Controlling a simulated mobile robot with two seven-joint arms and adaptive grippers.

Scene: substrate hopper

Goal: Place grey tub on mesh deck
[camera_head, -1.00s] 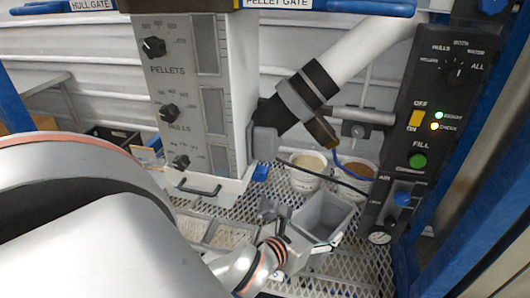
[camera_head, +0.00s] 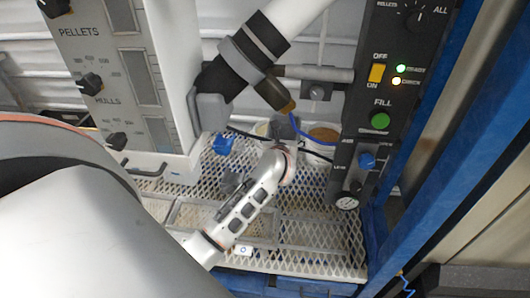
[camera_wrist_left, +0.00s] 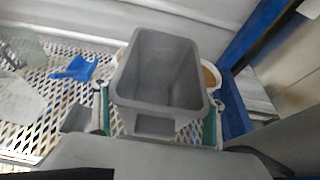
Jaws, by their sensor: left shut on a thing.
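The grey tub (camera_wrist_left: 160,75), open-topped and apparently empty, fills the middle of the left wrist view. My left gripper (camera_wrist_left: 158,122) is shut on the tub's near end, with green-edged fingers on both sides. In the head view my left gripper (camera_head: 285,150) is in front of the buckets at the back of the deck, and my wrist hides most or all of the tub. The white mesh deck (camera_head: 322,235) spreads below; I cannot tell whether the tub touches it. My right gripper is not in view.
The buckets (camera_head: 325,136) stand behind my gripper. A black control panel (camera_head: 376,90) rises on the right, and a grey dial cabinet (camera_head: 125,70) on the left. A dark-ended pipe (camera_head: 245,60) slants overhead. A blue scoop-like piece (camera_wrist_left: 75,68) is left of the tub.

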